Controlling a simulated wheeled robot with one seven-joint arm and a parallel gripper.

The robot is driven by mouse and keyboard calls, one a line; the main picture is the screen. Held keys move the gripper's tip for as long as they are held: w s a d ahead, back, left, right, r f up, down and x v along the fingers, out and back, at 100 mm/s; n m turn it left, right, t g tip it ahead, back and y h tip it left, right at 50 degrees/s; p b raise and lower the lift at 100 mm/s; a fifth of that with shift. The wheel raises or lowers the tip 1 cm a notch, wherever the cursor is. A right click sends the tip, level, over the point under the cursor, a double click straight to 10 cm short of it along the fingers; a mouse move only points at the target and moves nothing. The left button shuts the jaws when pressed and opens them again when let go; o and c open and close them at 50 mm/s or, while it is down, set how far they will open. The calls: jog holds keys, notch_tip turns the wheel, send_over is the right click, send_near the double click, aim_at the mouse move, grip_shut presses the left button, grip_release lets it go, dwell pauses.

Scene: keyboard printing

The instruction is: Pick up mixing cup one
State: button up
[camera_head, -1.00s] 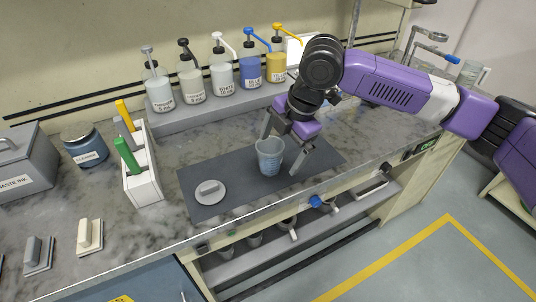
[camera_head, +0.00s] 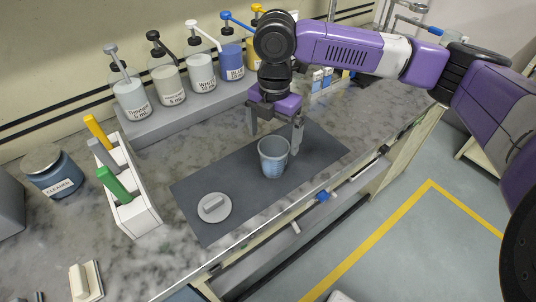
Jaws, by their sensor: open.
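A translucent pale blue cup (camera_head: 273,158) stands upright on a dark grey mat (camera_head: 230,172) on the counter. I take it to be mixing cup one; no label on it is readable. My gripper (camera_head: 276,138) points down just behind the cup, with its two fingers spread apart. The right finger is close to the cup's back right rim, and the left finger is behind and to the left. I cannot tell whether either touches it. Nothing is held between the fingers.
A white rack (camera_head: 137,217) with coloured handles stands left of the mat. Pump bottles (camera_head: 202,75) line the back shelf. A cleaner jar (camera_head: 54,174) stands far left. The mat's right part is clear.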

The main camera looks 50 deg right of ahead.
aim_at(274, 154)
jog(key=shift+s+a+f+p, duration=0.1)
jog(key=shift+f+p, duration=0.2)
jog(key=shift+f, duration=1.45)
jog(key=shift+s+a+f+p, duration=0.1)
jog(key=shift+f+p, duration=0.2)
jog(key=shift+f, duration=1.45)
jog(key=c, duration=1.5)
jog(key=shift+r, duration=0.15)
notch_tip(274, 154, up, 20)
jog(key=b, duration=0.1)
jog(key=shift+s, duration=0.1)
